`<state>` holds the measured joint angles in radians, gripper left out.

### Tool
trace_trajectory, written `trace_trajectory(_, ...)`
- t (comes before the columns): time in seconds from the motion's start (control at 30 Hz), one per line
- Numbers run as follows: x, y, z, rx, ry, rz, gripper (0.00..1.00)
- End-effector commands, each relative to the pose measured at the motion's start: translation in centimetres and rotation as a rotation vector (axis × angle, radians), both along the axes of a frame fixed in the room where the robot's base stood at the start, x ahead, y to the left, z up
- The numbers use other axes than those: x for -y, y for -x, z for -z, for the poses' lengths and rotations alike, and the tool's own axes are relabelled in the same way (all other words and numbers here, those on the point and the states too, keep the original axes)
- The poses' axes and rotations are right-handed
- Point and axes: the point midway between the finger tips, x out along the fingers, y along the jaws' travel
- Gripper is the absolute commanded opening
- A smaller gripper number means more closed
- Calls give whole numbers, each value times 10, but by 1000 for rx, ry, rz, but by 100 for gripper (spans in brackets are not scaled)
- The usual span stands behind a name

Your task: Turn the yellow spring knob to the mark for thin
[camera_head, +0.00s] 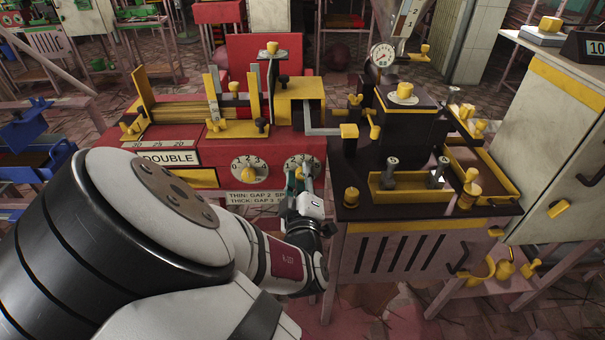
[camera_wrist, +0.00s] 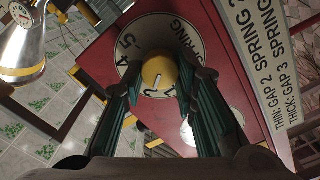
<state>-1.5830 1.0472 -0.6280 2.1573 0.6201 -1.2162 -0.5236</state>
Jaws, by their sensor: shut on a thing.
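The yellow spring knob (camera_wrist: 159,73) sits at the middle of a round white dial (camera_wrist: 130,48) lettered SPRING, on the red machine front. My gripper (camera_wrist: 160,80) has its green-lined fingers on either side of the knob and is shut on it. A short white mark on the knob points toward the lower part of the dial in the wrist view. The fingers hide some dial numbers, so I cannot tell exactly which it meets. In the head view my gripper (camera_head: 298,180) covers much of the right dial (camera_head: 300,161). A plate (camera_wrist: 272,60) gives THIN and THICK settings.
A second dial (camera_head: 249,169) with a yellow knob is left of the spring dial. The black-topped machine (camera_head: 405,215) stands close to the right of my gripper. A pressure gauge (camera_head: 383,54) rises behind it. A grey cabinet (camera_head: 556,140) is far right.

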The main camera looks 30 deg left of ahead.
Motion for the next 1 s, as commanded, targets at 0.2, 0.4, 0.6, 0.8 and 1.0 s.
trace_trajectory(0.2,0,1,1,4,11,-2,0)
trace_trajectory(0.4,0,1,1,4,11,-2,0)
trace_trajectory(0.6,0,1,1,4,10,-1,47)
trace_trajectory(0.8,0,0,1,5,9,-1,47)
trace_trajectory(1.0,0,0,0,5,9,-1,47)
